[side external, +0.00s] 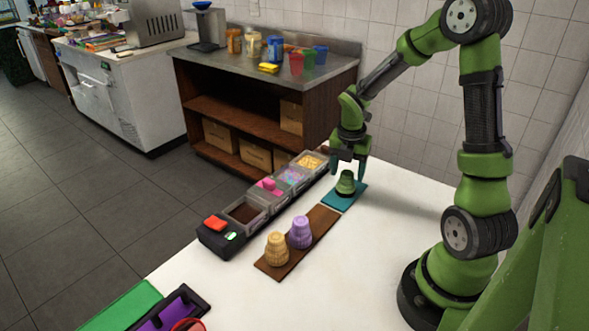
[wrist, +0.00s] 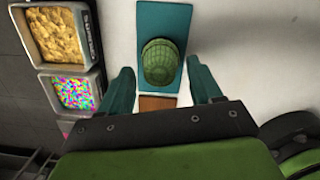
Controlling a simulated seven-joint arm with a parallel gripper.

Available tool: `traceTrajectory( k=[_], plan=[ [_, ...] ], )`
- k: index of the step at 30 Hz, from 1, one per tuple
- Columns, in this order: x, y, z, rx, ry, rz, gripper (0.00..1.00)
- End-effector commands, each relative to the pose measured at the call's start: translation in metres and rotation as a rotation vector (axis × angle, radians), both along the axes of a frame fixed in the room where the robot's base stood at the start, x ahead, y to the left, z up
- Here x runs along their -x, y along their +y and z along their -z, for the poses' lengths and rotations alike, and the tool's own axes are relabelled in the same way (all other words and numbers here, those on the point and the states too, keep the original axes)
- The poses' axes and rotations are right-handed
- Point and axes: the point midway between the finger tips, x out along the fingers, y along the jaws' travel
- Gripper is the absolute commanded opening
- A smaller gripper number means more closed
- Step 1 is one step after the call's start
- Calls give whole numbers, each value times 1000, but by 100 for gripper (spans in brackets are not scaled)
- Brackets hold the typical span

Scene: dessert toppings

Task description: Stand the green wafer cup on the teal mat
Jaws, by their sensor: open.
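The green wafer cup (side external: 346,184) stands upright on the teal mat (side external: 336,203) in the side external view. In the wrist view the cup (wrist: 161,62) is seen from above, on the teal mat (wrist: 176,13). My gripper (side external: 353,172) is open just above and around the cup's upper part in the side view. In the wrist view its two fingers (wrist: 160,82) are spread apart, with the cup between and slightly beyond their tips. A gap shows between each finger and the cup.
A brown board (side external: 269,263) holds a tan wafer cup (side external: 277,248) and a purple wafer cup (side external: 300,232). A row of topping bins (side external: 268,188) runs along the left of the mat. The white table (side external: 370,270) is clear to the right.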

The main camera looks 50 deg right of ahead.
Motion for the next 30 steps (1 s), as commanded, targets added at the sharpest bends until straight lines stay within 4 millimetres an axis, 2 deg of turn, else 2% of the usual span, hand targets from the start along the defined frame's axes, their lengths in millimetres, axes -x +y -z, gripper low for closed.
traceTrajectory(
  k=[6, 12, 20, 23, 26, 30],
  plan=[
    [1, 5, -49, 4, -7, 0, 64],
    [2, 10, -86, 3, -5, 0, 64],
    [4, 18, -109, 2, -16, 36, 64],
    [5, 34, -119, 2, -68, 161, 64],
    [9, 60, -133, -21, -159, 383, 64],
    [21, 100, -152, -118, -303, 762, 64]
  ],
)
